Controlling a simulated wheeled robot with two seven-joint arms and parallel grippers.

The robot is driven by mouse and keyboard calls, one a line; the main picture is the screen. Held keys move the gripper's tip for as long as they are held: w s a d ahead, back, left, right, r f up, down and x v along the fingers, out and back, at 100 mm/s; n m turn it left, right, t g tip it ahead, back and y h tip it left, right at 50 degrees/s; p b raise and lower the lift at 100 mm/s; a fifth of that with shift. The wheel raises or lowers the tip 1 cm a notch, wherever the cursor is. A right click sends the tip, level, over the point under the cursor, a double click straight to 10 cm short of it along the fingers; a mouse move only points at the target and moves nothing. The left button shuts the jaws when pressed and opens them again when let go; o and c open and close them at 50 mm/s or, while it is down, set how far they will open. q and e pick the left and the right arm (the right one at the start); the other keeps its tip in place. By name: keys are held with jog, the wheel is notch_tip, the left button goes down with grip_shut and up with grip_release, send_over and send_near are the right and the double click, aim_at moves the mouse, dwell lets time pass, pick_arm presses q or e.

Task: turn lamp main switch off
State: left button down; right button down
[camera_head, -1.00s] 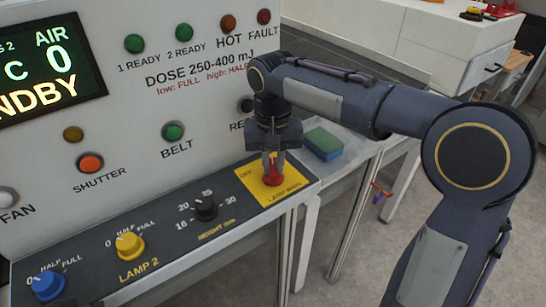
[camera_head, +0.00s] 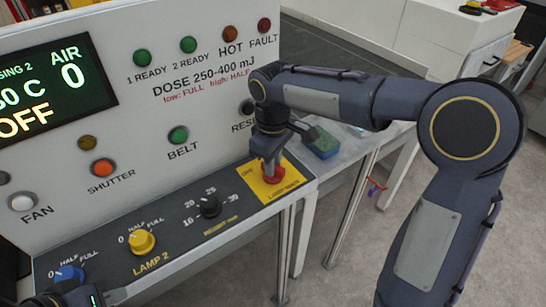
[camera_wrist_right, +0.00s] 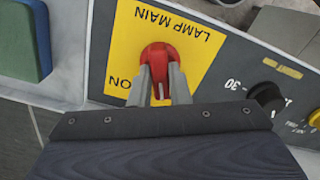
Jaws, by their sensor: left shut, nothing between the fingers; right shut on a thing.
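The lamp main switch is a red rotary knob (camera_head: 277,178) on a yellow plate (camera_head: 297,178), at the right end of the dark control strip. My right gripper (camera_head: 271,172) points down and is shut on the red knob. In the right wrist view, its two fingers (camera_wrist_right: 160,85) flank the handle of the red knob (camera_wrist_right: 160,56). The fingers and arm partly hide the plate lettering. The display (camera_head: 55,90) reads "OFF" in yellow on its bottom line. My left gripper (camera_head: 116,296) shows only partly at the bottom left edge, shut and empty, near the blue knob.
The strip also bears a black dial (camera_head: 209,206), a yellow LAMP 2 knob (camera_head: 141,241) and a blue knob (camera_head: 69,272). Push buttons and indicator lights sit on the upright panel. A green and blue sponge-like block (camera_head: 322,143) lies right of the switch.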

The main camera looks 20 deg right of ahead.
jog(key=shift+n+p, duration=0.65)
jog(key=shift+n, duration=1.45)
jog(key=c, duration=1.4)
grip_release()
jog(key=shift+o, duration=0.2)
jog(key=shift+r, duration=0.1)
notch_tip(320, 180, up, 8)
jog(key=shift+f, duration=0.15)
